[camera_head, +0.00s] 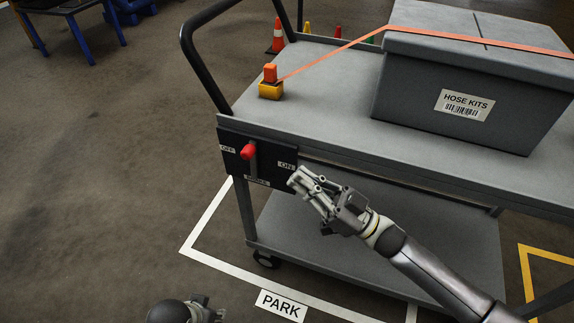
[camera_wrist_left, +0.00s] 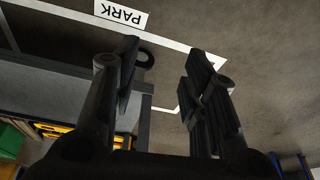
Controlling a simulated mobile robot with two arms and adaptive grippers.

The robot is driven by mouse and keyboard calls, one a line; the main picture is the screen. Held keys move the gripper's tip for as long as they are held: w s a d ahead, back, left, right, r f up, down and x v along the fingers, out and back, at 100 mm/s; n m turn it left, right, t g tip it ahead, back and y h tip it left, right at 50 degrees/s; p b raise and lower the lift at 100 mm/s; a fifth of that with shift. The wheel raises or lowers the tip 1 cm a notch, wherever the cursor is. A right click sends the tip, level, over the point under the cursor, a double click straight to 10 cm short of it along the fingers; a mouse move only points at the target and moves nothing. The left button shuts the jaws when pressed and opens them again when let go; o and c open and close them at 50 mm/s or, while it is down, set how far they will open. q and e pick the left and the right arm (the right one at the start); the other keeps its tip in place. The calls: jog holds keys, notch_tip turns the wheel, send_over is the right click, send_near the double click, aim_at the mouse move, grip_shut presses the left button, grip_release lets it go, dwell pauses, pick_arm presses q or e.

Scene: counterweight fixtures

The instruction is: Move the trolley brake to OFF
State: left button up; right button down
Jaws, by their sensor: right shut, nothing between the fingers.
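The brake is a red knob (camera_head: 248,151) on a black plate (camera_head: 268,161) at the trolley's near left end. The plate reads OFF on the left, ON on the right and BRAKE below. The knob is left of the plate's middle, nearer to OFF. My right gripper (camera_head: 300,181) is shut and empty at the plate's right edge, just below ON and apart from the knob. Whether it touches the plate I cannot tell. My left gripper (camera_wrist_left: 165,62) is open and empty in the left wrist view, with floor between its fingers.
The grey trolley (camera_head: 330,134) carries a grey HOSE KITS box (camera_head: 420,105) under an orange strap (camera_head: 345,45), which runs to a yellow-orange buckle (camera_head: 270,88). A black handle (camera_head: 190,50) rises at the left. A PARK sign (camera_head: 280,305) lies on the floor.

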pick_arm(q)
jog(key=shift+a+r, duration=0.15)
jog(key=shift+r, duration=0.5)
pick_arm(e)
jog(key=shift+s+d+f, duration=0.35)
jog(key=shift+d+f, duration=0.45)
jog(key=shift+d, duration=0.05)
jog(key=shift+s+d+f, duration=0.3)
jog(key=shift+d+f, duration=0.45)
jog(key=shift+d, duration=0.05)
